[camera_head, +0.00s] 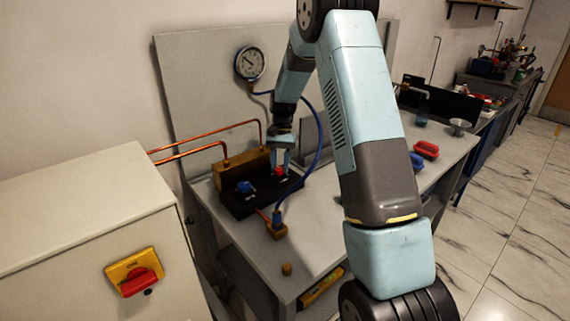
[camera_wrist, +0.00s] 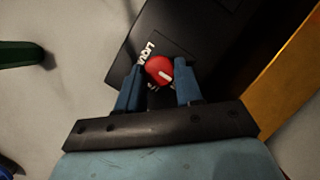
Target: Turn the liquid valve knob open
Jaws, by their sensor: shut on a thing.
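The red liquid valve knob (camera_wrist: 159,70) sits on a black panel (camera_wrist: 200,30) beside white lettering that is partly covered. A white mark shows on the knob's face, lying roughly crosswise between my fingers. My gripper (camera_wrist: 158,86) has its two blue fingers on either side of the knob and is shut on it. In the head view, my gripper (camera_head: 282,160) reaches down from above onto the red knob (camera_head: 280,171) at the right part of the black panel (camera_head: 240,205). A blue knob (camera_head: 245,187) is on the left part of the same panel.
A brass block (camera_head: 230,170) with copper pipes stands behind the panel. A round gauge (camera_head: 250,63) hangs on the backboard, with a blue hose near my arm. A brass fitting (camera_head: 277,230) stands in front. Red (camera_head: 426,149) and blue items lie to the right.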

